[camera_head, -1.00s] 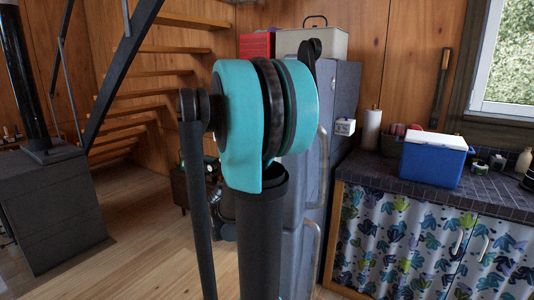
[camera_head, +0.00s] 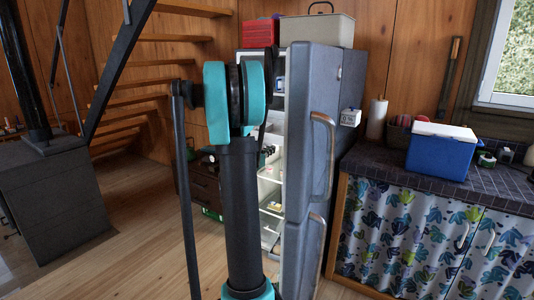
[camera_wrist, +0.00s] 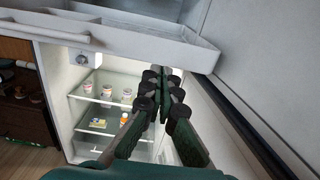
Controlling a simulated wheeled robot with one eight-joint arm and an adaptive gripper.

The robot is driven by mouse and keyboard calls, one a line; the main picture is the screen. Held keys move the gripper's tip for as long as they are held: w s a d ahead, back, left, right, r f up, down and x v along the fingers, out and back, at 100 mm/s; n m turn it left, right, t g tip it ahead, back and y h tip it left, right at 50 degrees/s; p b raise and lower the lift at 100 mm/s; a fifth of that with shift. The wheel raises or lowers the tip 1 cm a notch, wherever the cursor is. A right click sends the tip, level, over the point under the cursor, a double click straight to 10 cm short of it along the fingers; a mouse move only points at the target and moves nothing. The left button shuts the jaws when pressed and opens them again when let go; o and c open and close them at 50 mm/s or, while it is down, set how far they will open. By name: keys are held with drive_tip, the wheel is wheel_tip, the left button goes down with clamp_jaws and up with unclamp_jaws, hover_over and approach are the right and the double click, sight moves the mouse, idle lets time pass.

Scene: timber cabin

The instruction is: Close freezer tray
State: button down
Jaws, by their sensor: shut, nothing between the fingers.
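The freezer tray (camera_wrist: 135,38) is a pale, shallow tray across the top of the wrist view. It appears to jut out above the lower shelves. My gripper (camera_wrist: 163,72) is shut and empty, its fingertips overlapping the tray's lower front edge in the picture; I cannot tell whether they touch. In the head view the grey fridge-freezer (camera_head: 355,90) stands with its upper door (camera_head: 305,130) and lower door (camera_head: 305,255) swung open. My arm hides part of the interior there, and the tray is not clear in that view.
Small jars (camera_wrist: 106,91) stand on glass shelves below the tray. The open door panel (camera_wrist: 265,65) bounds the right side of the wrist view. A red box (camera_head: 260,33) and a beige case (camera_head: 317,30) sit on top. A counter (camera_head: 385,165) with a blue cooler (camera_head: 442,150) is right.

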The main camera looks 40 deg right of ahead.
sight(285, 142)
drive_tip(key=x, duration=0.9)
